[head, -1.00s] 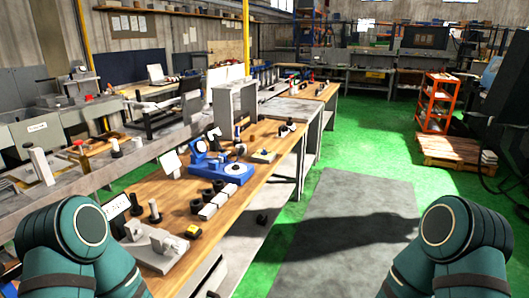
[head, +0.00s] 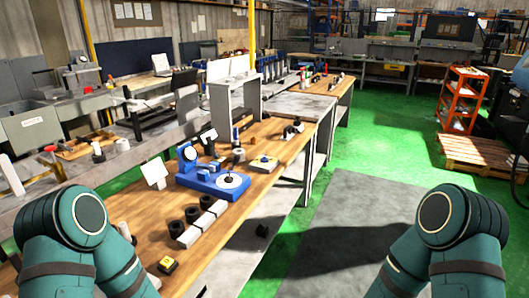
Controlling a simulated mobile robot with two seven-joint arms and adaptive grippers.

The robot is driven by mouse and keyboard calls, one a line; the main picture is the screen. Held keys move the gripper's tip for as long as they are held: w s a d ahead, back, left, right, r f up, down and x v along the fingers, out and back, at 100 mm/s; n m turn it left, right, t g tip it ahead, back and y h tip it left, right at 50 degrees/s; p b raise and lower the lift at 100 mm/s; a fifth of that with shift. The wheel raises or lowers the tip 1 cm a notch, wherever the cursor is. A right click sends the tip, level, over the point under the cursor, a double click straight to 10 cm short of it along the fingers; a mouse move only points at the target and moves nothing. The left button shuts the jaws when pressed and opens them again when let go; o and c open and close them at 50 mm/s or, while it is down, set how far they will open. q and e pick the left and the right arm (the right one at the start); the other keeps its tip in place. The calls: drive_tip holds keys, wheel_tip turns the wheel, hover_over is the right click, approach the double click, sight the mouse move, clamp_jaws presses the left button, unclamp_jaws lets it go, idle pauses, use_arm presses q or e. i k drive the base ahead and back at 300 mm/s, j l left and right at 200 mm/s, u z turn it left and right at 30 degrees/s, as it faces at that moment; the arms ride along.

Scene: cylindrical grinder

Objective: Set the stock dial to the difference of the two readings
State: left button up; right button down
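A blue fixture (head: 205,184) stands on the wooden bench (head: 255,208) left of centre. It carries a flat white round dial (head: 232,181) with a dark knob at its middle, and an upright round gauge (head: 190,153) at its left end. A second small dark-framed display (head: 209,136) stands just behind it. A white tilted card (head: 154,171) stands to its left. Any numbers or pointers are too small to read, and I cannot tell for sure which dial is the stock dial. My two teal arms fill the lower corners; both grippers are out of view.
Several black rings and pale blocks (head: 203,222) lie in front of the fixture. A yellow button box (head: 168,265) is near the bench front. A grey stand (head: 235,105) rises behind. Green floor and a grey mat (head: 350,225) are clear at right; an orange rack (head: 462,98) stands beyond.

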sight(263, 160)
drive_tip(key=i+l+u, duration=0.1)
drive_tip(key=i+l, duration=0.25)
drive_tip(key=i, duration=0.2)
drive_tip(key=i+l, duration=0.4)
drive_tip(key=i+j+u, duration=0.05)
drive_tip(key=i, duration=0.05)
